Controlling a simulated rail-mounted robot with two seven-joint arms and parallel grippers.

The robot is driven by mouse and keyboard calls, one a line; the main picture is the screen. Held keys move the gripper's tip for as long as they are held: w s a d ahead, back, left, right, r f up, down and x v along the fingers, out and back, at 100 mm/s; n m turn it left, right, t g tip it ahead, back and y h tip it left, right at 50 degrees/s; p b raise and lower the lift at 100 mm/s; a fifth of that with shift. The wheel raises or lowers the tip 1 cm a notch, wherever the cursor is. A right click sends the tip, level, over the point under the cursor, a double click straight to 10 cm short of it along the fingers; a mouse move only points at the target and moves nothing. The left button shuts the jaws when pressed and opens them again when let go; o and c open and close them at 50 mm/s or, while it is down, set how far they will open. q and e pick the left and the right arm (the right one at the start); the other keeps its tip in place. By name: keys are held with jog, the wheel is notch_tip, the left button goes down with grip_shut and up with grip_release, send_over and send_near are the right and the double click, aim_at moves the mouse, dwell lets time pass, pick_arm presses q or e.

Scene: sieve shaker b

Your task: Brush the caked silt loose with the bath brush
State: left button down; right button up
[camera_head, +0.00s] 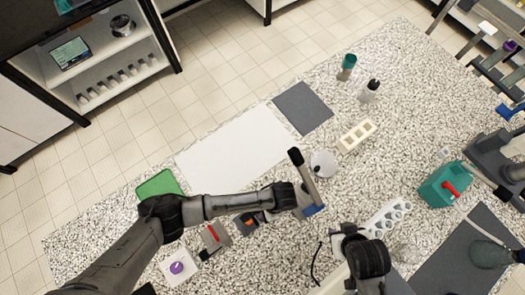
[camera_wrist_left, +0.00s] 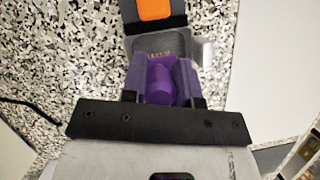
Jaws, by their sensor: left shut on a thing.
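My left gripper (camera_wrist_left: 161,82) is shut on a purple, rounded piece (camera_wrist_left: 160,84), seen between the two fingers in the left wrist view. I cannot tell whether this is the bath brush. Just beyond the fingertips is a grey metal piece (camera_wrist_left: 155,45) with small lettering, and a dark block with an orange patch (camera_wrist_left: 154,10). In the head view my left wrist hangs over the middle of the speckled bench and hides most of the gripper; blue (camera_head: 313,210) shows beside it. My right gripper (camera_head: 346,236) is low at centre right, its fingers unclear. No caked silt can be made out.
A round pale lid (camera_head: 323,164), a cream block with openings (camera_head: 357,135), and a white strip with several holes (camera_head: 386,222) stand nearby. A teal box (camera_head: 444,185) with a red handle is right. A white sheet (camera_head: 235,150) lies flat with clear room behind my left arm.

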pick_arm(q)
jog(key=shift+f+b, duration=0.3)
jog(key=shift+f, duration=0.25)
jog(key=shift+a+r+p, duration=0.2)
jog(key=shift+a+p, duration=0.25)
jog(key=shift+p, duration=0.2)
jog(key=shift+a+f+p, duration=0.1)
jog(key=shift+a+p, duration=0.55)
jog(key=shift+a, duration=0.05)
jog(key=shift+d+f, duration=0.1)
jog(key=shift+d, duration=1.05)
